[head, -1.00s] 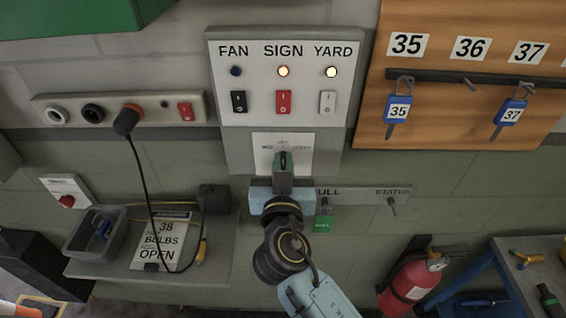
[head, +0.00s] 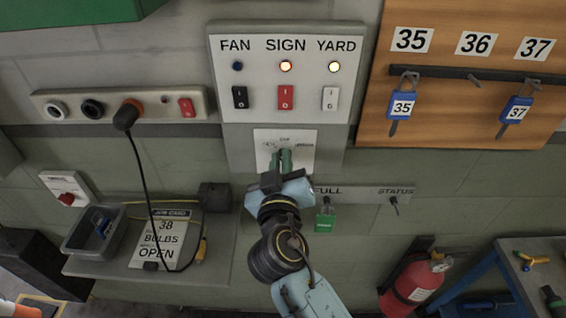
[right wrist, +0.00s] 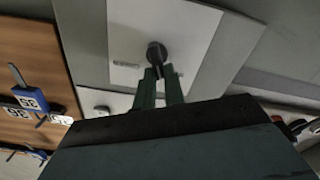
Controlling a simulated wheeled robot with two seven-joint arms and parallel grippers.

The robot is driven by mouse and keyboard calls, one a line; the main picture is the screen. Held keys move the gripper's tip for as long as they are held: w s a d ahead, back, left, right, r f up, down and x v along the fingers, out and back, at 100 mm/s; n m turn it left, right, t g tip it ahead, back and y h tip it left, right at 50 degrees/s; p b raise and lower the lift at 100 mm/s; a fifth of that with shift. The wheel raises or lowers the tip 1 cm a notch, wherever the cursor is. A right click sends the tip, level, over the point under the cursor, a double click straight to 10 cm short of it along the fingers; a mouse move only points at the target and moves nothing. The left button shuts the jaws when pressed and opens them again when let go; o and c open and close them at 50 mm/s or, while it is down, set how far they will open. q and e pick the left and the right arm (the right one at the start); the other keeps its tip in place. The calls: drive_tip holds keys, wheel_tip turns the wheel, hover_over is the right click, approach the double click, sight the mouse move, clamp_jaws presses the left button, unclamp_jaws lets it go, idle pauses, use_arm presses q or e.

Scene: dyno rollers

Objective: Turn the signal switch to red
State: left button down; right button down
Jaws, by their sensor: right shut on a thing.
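The signal switch is a small dark rotary knob (right wrist: 157,52) on a white label plate (head: 263,140), below the FAN, SIGN and YARD panel. My right gripper (head: 284,155) has its green fingers at the knob, shut on it. In the right wrist view the fingers (right wrist: 161,78) reach up to the knob, one on each side. In the head view they hide most of the knob. Small words sit above it on the plate; I cannot tell clearly which one it points at. My left gripper is not in view.
The panel above has black, red and white rocker switches (head: 285,97). A key board (head: 470,110) is at right. A FULL/STATUS strip (head: 365,194) lies just right of my gripper. A shelf (head: 215,262) with a tray is lower left; a fire extinguisher (head: 412,280) is lower right.

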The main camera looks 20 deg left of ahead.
drive_tip(key=n, duration=0.4)
drive_tip(key=shift+a+f+n, duration=0.2)
drive_tip(key=shift+a+n, duration=0.05)
drive_tip(key=shift+n, duration=0.15)
idle(0.4)
drive_tip(key=c, duration=1.5)
unclamp_jaws()
drive_tip(key=shift+s, duration=0.15)
